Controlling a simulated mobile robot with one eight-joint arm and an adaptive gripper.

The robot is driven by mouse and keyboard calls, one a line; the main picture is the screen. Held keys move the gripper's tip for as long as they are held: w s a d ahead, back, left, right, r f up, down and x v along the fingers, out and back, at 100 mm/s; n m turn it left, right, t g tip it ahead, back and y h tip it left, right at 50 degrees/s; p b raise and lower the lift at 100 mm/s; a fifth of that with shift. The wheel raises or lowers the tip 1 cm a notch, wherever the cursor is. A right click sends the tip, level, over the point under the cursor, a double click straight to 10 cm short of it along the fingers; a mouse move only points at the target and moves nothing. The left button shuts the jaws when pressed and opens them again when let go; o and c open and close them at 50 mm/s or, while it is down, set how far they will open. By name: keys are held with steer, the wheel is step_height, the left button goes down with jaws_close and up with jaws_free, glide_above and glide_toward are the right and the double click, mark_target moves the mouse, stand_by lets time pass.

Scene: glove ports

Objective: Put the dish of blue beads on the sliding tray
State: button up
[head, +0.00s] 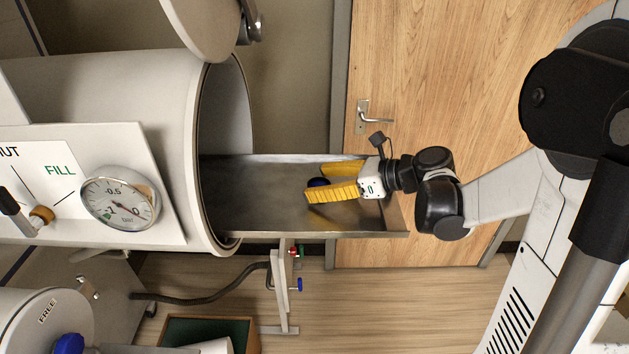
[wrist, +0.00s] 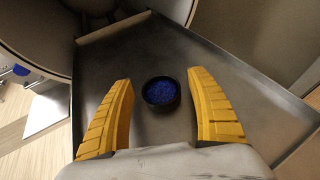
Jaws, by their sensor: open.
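The dish of blue beads (wrist: 161,93) is a small dark round dish filled with blue beads. It sits upright on the metal sliding tray (wrist: 235,72). In the head view the dish (head: 318,182) shows only in part, between the yellow fingers. The sliding tray (head: 255,205) extends out of the round chamber opening. My gripper (head: 333,182) is over the outer part of the tray. In the wrist view my gripper (wrist: 160,95) is open, with one finger on each side of the dish and a visible gap to both.
The white cylindrical chamber (head: 150,90) stands at left with its round door (head: 205,25) swung open above. A pressure gauge (head: 120,203) is on its front panel. Raised rims edge the tray. A wooden door (head: 450,60) is behind my arm. The tray's inner part is bare.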

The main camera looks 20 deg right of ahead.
steer(key=p+v, duration=0.2)
steer(key=v, duration=0.8)
steer(key=shift+r, duration=0.15)
steer(key=w+d+r+m+t+h, duration=0.1)
steer(key=w+r+m+t+h, duration=0.35)
steer(key=r+m, duration=0.65)
steer(key=w+d+r+m+t+h, duration=0.2)
steer(key=r+m+t+h, duration=0.4)
steer(key=r+m, duration=0.5)
steer(key=s+d+f+m+g+h, duration=0.25)
steer(key=s+f+m+h, duration=0.2)
steer(key=m, duration=0.85)
steer(key=s+a+f+m+g+y, duration=0.2)
steer(key=s+a+f+m+g, duration=0.3)
steer(key=f, duration=0.4)
steer(key=s+a+f+m+g+y, duration=0.2)
steer(key=s+a+f+m+g, duration=0.2)
steer(key=s+a+f, duration=0.4)
step_height(320, 180, down, 2)
steer(key=s+m, duration=0.1)
steer(key=s, duration=0.1)
steer(key=shift+s+f+m+g+y, duration=0.15)
steer(key=shift+s+m+g+y, duration=0.2)
steer(key=shift+m+g+y, duration=0.05)
steer(key=shift+a, duration=0.1)
